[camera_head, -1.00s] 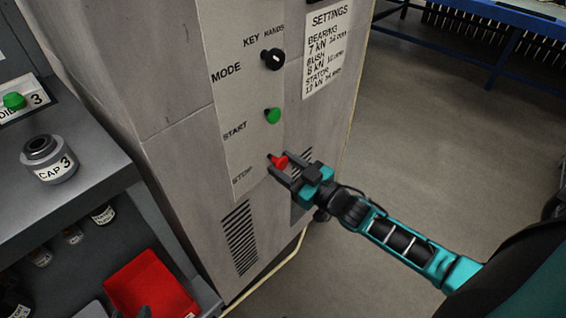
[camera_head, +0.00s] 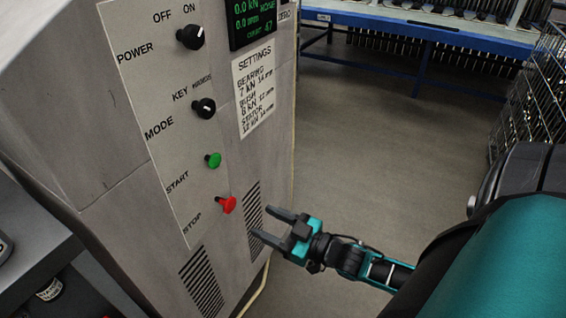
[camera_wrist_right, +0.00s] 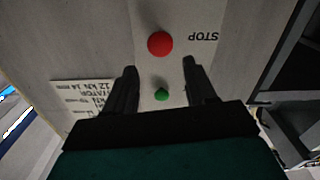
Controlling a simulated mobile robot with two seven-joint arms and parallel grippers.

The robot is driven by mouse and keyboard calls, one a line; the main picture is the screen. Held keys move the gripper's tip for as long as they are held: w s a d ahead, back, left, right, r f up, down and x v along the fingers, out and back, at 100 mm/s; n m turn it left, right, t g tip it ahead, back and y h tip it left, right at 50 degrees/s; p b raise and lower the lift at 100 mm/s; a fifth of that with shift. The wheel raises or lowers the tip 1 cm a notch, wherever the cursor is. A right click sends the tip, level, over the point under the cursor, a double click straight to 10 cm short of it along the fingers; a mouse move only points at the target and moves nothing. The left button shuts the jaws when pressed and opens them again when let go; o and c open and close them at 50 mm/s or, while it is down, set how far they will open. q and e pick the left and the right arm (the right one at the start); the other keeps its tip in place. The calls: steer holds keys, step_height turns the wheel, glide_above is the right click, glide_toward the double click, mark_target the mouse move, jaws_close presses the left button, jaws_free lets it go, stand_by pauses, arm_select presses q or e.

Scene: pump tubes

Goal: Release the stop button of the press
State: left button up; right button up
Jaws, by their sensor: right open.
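The red stop button (camera_head: 227,204) sticks out from the light control panel of the press (camera_head: 130,140), beside the printed word STOP. It also shows in the right wrist view (camera_wrist_right: 160,43), ahead of the fingertips and between their lines. My right gripper (camera_head: 268,225) is open and empty. It hangs to the right of the stop button and a little below it in the head view, apart from it. Its two dark fingers also show in the right wrist view (camera_wrist_right: 160,66). My left gripper is not in view.
The green start button (camera_head: 213,160) sits just above the stop button. The mode knob (camera_head: 203,108) and power knob (camera_head: 190,37) are higher on the panel. A dark shelf (camera_head: 40,245) stands at the lower left. A blue table (camera_head: 420,33) is at the back. Open floor lies right of the press.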

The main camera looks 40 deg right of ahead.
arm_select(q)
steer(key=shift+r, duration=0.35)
arm_select(e)
steer(key=v, duration=0.3)
steer(key=shift+s, duration=0.3)
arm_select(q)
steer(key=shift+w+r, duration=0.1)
arm_select(e)
steer(key=s+a+m+g+h+p, duration=0.1)
steer(key=s+a+g, duration=0.15)
steer(key=a, duration=0.45)
steer(key=s+a+m+g+h, duration=0.15)
steer(key=a+g, duration=0.25)
steer(key=a, duration=0.4)
arm_select(q)
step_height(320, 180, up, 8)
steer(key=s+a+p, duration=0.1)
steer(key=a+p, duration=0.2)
steer(key=p, duration=0.9)
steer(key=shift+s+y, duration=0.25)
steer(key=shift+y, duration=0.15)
arm_select(e)
steer(key=d+r+h, duration=0.1)
steer(key=d+r, duration=0.2)
steer(key=r, duration=0.3)
steer(key=shift+s+d+r, duration=0.2)
steer(key=shift+s+d, duration=0.15)
steer(key=shift+s, duration=0.1)
